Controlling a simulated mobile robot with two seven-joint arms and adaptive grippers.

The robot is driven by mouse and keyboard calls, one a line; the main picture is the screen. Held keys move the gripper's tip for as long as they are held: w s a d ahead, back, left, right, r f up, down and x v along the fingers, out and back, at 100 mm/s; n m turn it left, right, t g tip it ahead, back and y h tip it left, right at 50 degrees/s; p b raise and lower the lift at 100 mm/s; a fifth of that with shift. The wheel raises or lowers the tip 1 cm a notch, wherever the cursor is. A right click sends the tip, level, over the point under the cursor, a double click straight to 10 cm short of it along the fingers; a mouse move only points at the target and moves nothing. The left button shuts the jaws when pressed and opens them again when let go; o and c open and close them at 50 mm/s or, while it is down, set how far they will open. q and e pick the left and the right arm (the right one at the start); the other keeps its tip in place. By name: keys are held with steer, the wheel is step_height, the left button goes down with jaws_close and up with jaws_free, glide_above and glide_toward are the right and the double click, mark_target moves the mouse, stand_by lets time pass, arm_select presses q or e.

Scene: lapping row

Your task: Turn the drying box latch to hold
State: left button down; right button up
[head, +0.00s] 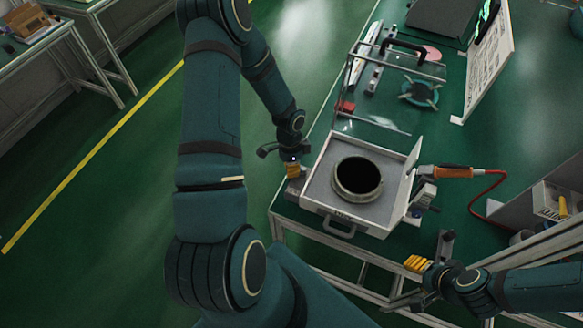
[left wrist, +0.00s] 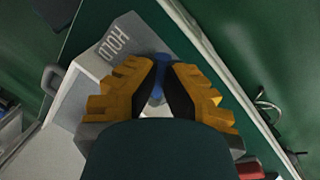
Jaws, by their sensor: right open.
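The drying box (head: 316,196) is a pale box with a grey top and a dark round opening, on the green bench. In the left wrist view, its face carries the word HOLD (left wrist: 122,46). A blue part, apparently the latch (left wrist: 157,66), shows between my left fingers, which hide most of it. My left gripper (head: 292,172) is low beside the box's left side, its fingers close together on the blue part; the left wrist view also shows this gripper (left wrist: 165,70). The latch's direction is hidden. My right gripper (head: 431,254) is open and empty at the bench's front edge.
An orange-handled tool (head: 452,172) with a red hose lies right of the box. A wire rack (head: 374,124) and a teal round fixture (head: 419,92) stand behind it. A white panel (head: 489,62) stands at the back right. Green floor is clear at left.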

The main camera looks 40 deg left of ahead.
arm_select(q)
steer(key=n+b, duration=0.1)
steer(key=n, duration=0.1)
steer(key=d+n, duration=0.1)
steer(key=n, duration=0.1)
steer(key=shift+s+d+f+t+b, duration=0.1)
steer(key=shift+s+f+t+b, duration=0.05)
steer(key=shift+s+t+b, duration=0.25)
steer(key=shift+s+d+n+t+b, duration=0.15)
steer(key=shift+d+n+b, duration=0.2)
steer(key=shift+n, duration=0.6)
steer(key=shift+d+n+t+b, duration=0.15)
steer(key=shift+d+n+b, duration=0.2)
steer(key=shift+n, duration=0.6)
steer(key=c, duration=1)
jaws_free()
steer(key=shift+a, duration=0.1)
